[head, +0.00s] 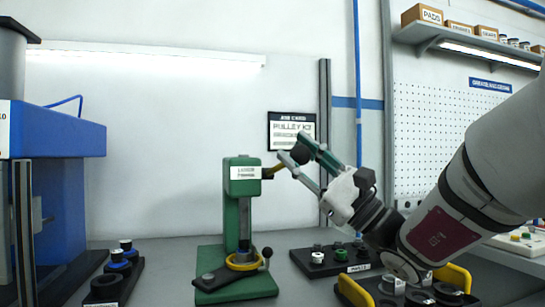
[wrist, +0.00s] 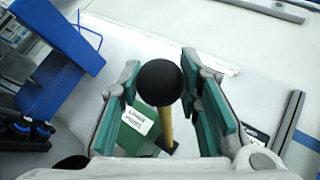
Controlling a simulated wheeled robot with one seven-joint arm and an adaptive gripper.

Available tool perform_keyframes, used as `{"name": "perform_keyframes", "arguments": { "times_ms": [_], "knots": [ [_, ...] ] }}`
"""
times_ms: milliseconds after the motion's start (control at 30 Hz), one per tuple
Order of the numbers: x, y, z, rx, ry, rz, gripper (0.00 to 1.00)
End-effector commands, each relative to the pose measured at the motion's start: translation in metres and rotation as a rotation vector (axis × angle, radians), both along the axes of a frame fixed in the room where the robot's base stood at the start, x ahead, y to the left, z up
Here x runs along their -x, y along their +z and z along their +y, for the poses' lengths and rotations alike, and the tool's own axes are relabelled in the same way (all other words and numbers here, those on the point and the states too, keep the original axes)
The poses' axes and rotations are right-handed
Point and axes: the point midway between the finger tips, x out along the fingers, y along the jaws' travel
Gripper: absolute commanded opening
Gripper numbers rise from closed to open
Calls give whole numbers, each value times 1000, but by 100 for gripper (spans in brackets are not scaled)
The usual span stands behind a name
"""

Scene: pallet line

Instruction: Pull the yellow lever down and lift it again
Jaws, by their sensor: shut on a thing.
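The green press (head: 239,205) stands upright on its base plate on the bench, in the middle of the head view. Its yellow lever (head: 279,167) slants up and to the right from the press head. My gripper is shut on the knob end.
A blue machine (head: 60,145) stands at the left, with black and blue parts beside it. A dark tray (head: 335,262) with small parts lies right of the press. A yellow-handled tray (head: 458,277) is below my arm. A sign (head: 291,131) hangs behind.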

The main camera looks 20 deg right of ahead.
Motion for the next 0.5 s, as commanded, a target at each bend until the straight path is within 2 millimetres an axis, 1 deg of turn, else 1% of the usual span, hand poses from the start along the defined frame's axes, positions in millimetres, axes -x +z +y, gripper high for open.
{"name": "perform_keyframes", "arguments": {
  "times_ms": [33,133,167,200,233,500],
  "knots": [
    [0,-7,2,2,7,15,0],
    [0,-7,2,3,6,16,0],
    [-1,-7,2,2,7,16,38],
    [-1,-7,2,3,6,16,47],
    [-1,-7,2,2,6,15,52],
    [0,-4,1,1,3,9,52]
  ]
}}
